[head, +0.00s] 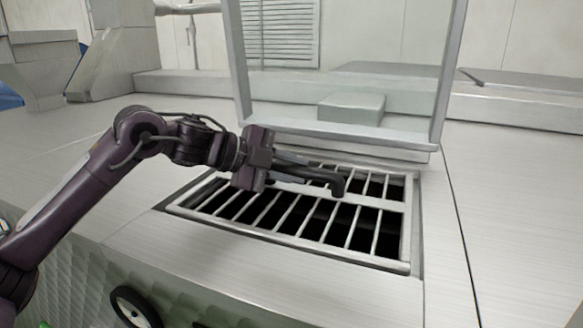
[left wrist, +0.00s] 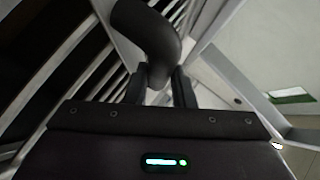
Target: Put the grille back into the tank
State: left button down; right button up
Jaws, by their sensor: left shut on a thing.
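The grille (head: 281,236), a light metal frame with parallel bars, lies in the rectangular opening of the tank (head: 300,283). Its outline roughly matches the opening, with narrow dark gaps at the left and right edges. I cannot tell whether it sits fully down. A dark bent handle (head: 325,176) crosses above the bars. My left gripper (head: 300,167) is shut on this handle. The left wrist view shows the handle (left wrist: 150,32) between the two fingers (left wrist: 160,86), with bars at the left. The far part of the grille is partly hidden by the gripper. My right gripper is not in view.
An upright metal-framed clear panel (head: 395,55) stands right behind the opening. A grey block (head: 351,107) shows behind it. The steel top (head: 500,215) right of the opening is clear. A black round wheel or knob (head: 135,307) is on the front face.

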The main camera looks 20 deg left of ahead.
aim_at(255, 196)
pick_arm(q)
jog(key=shift+r, duration=0.25)
jog(key=c, duration=1.2)
grip_release()
jog(key=shift+o, duration=0.3)
jog(key=shift+s+f, duration=0.1)
jog(key=shift+f, duration=0.3)
jog(key=shift+s+a+r+b, duration=0.2)
jog(key=shift+s+a+b, duration=0.05)
jog(key=shift+a+b, duration=0.15)
jog(key=b+v, duration=0.1)
jog(key=v, duration=0.2)
jog(key=b+v, duration=0.1)
jog(key=v, duration=0.3)
jog(key=shift+d+r, duration=0.15)
jog(key=shift+r, duration=0.1)
jog(key=shift+r, duration=0.1)
